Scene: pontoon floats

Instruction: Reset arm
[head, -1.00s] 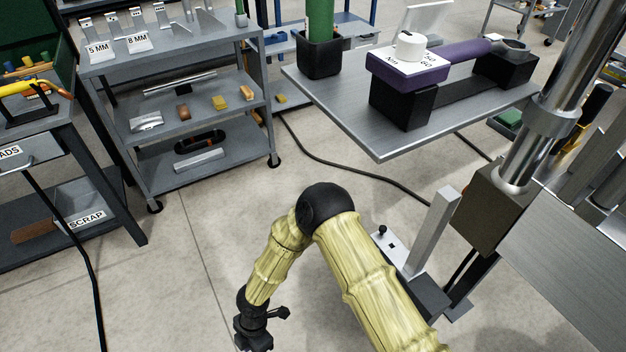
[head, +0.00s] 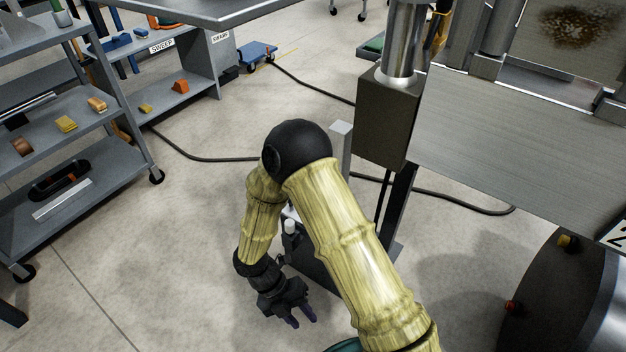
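My arm, with yellow-green bamboo-like links and a black elbow, is bent in the middle of the view. My gripper (head: 302,320) hangs low at its end, pointing down over the bare concrete floor. Its two dark fingers with purple tips stand apart, with nothing seen between them.
A grey shelf cart (head: 75,125) with small blocks stands at the left. A grey metal machine with a broad plate (head: 520,140) stands at the right, and a dark rounded body (head: 560,290) is below it. A black cable (head: 450,200) crosses the floor. Open floor (head: 150,260) lies left of my gripper.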

